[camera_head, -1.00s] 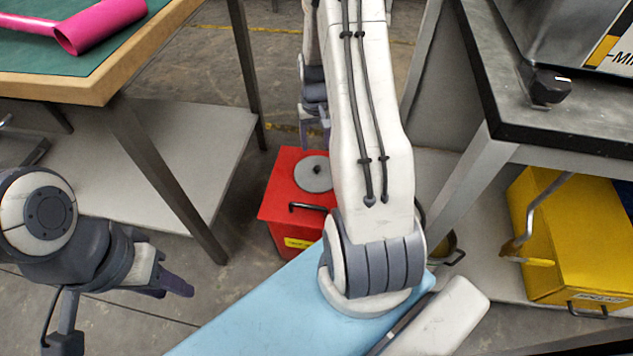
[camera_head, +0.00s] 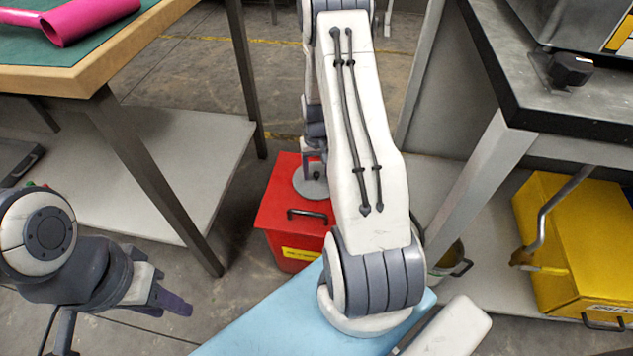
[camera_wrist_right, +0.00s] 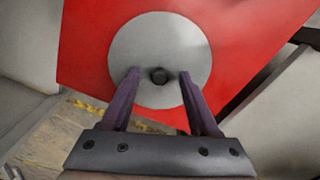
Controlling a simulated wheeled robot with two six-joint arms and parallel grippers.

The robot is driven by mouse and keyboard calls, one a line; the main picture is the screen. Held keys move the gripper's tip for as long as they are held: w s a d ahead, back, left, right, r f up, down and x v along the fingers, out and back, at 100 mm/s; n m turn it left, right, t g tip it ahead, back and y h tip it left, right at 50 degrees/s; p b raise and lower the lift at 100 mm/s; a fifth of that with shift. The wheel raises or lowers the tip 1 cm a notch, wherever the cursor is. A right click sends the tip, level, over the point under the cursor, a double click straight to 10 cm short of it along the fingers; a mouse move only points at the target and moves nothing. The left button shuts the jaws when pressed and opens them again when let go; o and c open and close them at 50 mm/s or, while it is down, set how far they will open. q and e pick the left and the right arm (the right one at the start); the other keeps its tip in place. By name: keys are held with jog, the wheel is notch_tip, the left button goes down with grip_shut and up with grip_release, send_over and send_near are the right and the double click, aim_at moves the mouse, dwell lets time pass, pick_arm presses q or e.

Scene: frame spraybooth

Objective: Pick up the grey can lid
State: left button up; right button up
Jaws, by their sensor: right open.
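The grey can lid (camera_head: 304,184) is a round disc lying on top of the red box (camera_head: 275,208) on the floor. In the head view my right arm hides part of the lid. My left gripper (camera_head: 172,300) is at the lower left, away from the lid, its jaw gap unclear.
A green-topped table (camera_head: 110,45) with a pink roll (camera_head: 88,18) stands at the left. A dark-topped bench (camera_head: 540,105) stands at the right, with a yellow box (camera_head: 578,240) beneath. A metal pot (camera_head: 452,262) sits partly behind my right arm. The red box has a black handle (camera_head: 307,214).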

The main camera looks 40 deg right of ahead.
grip_shut()
jog(key=shift+r, duration=0.15)
